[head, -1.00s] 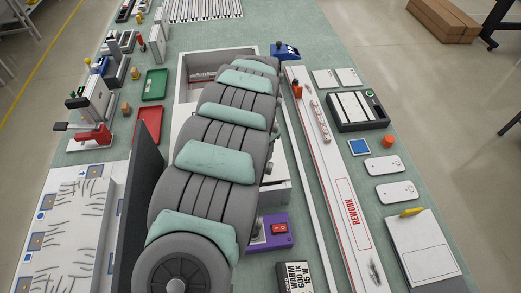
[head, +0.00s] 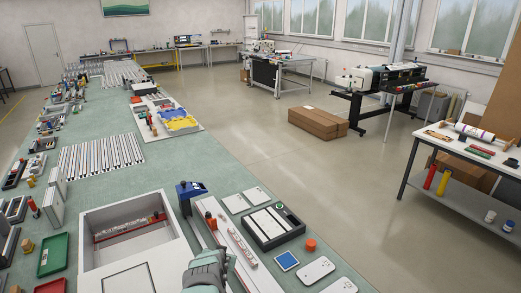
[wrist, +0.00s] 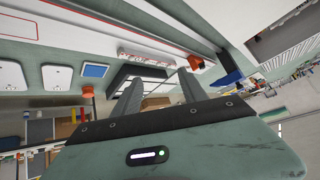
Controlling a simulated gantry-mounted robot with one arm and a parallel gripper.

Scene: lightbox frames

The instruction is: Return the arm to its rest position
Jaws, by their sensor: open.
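My gripper (wrist: 160,82) shows in the wrist view with its two dark fingers apart and nothing held between them. Behind the fingers are parts of the bench, seen at a tilt, and the fingers touch nothing that I can make out. In the head view only a grey and teal piece of my arm (head: 207,272) shows at the bottom edge, beside the white open box. The gripper itself cannot be made out there.
The green bench holds a white open box (head: 95,222), a row of light strips (head: 100,155), a black tray (head: 268,228), a blue clamp-like part (head: 190,190) and an orange cap (head: 311,245). Cardboard boxes (head: 318,122) stand on the clear floor to the right.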

